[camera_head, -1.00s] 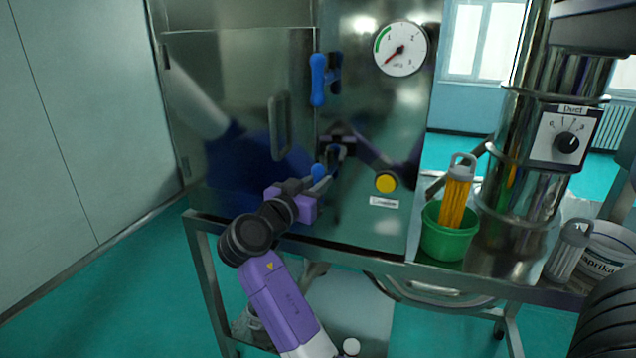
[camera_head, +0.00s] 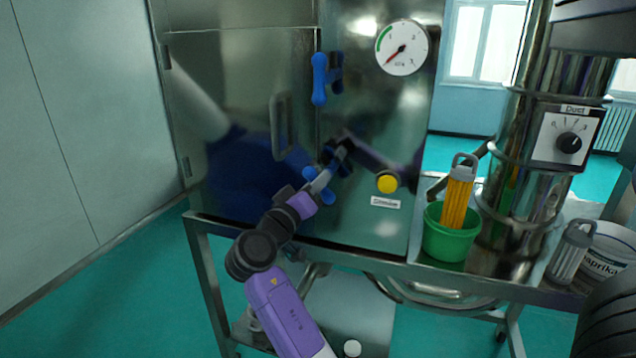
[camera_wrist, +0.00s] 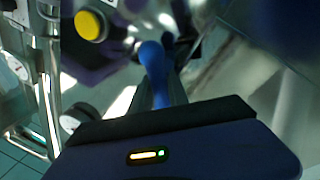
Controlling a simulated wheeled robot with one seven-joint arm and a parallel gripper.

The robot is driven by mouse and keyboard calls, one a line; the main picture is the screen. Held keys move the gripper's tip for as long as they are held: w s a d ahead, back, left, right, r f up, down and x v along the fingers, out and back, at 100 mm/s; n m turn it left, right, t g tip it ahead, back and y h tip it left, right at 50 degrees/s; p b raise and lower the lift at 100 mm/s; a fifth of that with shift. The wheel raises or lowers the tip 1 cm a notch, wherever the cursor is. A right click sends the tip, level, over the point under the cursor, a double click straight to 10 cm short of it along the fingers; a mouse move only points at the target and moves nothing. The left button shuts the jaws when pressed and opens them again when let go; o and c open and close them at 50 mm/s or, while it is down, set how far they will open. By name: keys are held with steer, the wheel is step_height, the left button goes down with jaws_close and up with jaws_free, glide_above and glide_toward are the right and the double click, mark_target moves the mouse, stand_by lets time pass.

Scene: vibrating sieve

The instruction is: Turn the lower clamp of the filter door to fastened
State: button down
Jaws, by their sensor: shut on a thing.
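The lower clamp (camera_head: 321,199) of the filter door (camera_head: 240,80) is blue and sits by the door's right edge. Its lever is tilted from upper left to lower right, with its middle hidden by my fingers. My gripper (camera_head: 321,182) is shut on this lever in the head view. In the wrist view the blue lever's rounded end (camera_wrist: 152,55) stands up from between my dark fingers. The upper clamp (camera_head: 319,79) is blue too, with its lever upright across the door's edge.
A vertical door handle (camera_head: 281,125) is left of the clamps. A yellow button (camera_head: 387,184) is right of the lower clamp and a round gauge (camera_head: 402,47) above. A green cup (camera_head: 447,239) with an orange-filled tool stands on the steel table at right.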

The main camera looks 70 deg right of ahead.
steer(key=n+p, duration=0.1)
steer(key=n, duration=0.2)
steer(key=n+t+p, duration=0.1)
steer(key=n, duration=0.2)
steer(key=shift+w+a+n+h, duration=0.1)
steer(key=shift+w+n+h, duration=0.05)
steer(key=shift+n+h, duration=0.15)
steer(key=shift+w+f+n+t+p, duration=0.15)
steer(key=shift+n+t+p, duration=0.5)
steer(key=shift+n, duration=0.65)
steer(key=shift+s+f+n+t+p, duration=0.1)
steer(key=shift+n+t+p, duration=0.5)
steer(key=shift+n, duration=0.7)
steer(key=shift+f, duration=0.1)
steer(key=c, duration=1.3)
jaws_free()
steer(key=b+v, duration=0.2)
steer(key=v, duration=0.5)
steer(key=shift+a+f, duration=0.1)
steer(key=shift+a, duration=0.3)
